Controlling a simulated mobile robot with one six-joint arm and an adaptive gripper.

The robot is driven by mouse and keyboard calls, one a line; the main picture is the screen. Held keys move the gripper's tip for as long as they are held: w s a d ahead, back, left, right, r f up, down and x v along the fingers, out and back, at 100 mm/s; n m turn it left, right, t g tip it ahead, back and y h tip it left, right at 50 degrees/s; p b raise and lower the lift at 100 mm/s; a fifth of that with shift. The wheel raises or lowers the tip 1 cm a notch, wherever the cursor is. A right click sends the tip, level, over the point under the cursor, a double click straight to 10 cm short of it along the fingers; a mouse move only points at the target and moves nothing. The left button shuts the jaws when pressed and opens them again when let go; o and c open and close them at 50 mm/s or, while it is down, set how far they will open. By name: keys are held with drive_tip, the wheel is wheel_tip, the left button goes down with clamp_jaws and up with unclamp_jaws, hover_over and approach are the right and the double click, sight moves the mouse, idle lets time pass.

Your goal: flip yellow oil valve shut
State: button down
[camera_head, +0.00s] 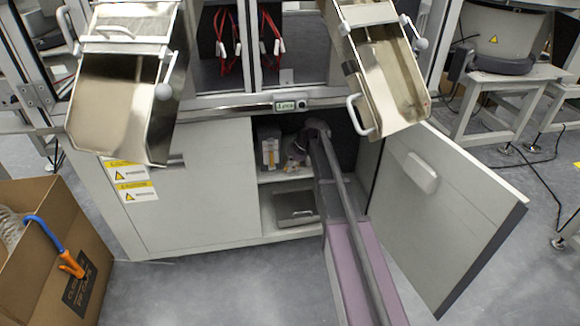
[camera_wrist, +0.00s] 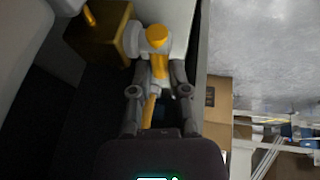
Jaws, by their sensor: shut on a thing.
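In the wrist view, the yellow oil valve handle (camera_wrist: 150,108) runs between the two fingers of my gripper (camera_wrist: 159,70). The fingers are closed in on either side of it. Beyond the fingertips is a white fitting with a yellow round part (camera_wrist: 157,34), beside a light wall. In the head view, my arm reaches into the open cabinet (camera_head: 285,177) under the machine. My gripper's fingers and the valve cannot be made out there, as the arm and the dark interior hide them.
The cabinet door (camera_head: 440,205) stands open to the right of my arm. Two metal chutes (camera_head: 125,100) and (camera_head: 385,85) overhang the front. A cardboard box (camera_head: 35,240) stands on the floor at left. A brownish box (camera_wrist: 100,35) is left of the valve.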

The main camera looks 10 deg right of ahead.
drive_tip(key=shift+d+r+y+b, duration=0.15)
drive_tip(key=shift+y+b, duration=0.25)
drive_tip(key=shift+y, duration=0.3)
drive_tip(key=c, duration=0.6)
unclamp_jaws()
drive_tip(key=shift+h+p, duration=0.35)
drive_tip(key=shift+h, duration=0.15)
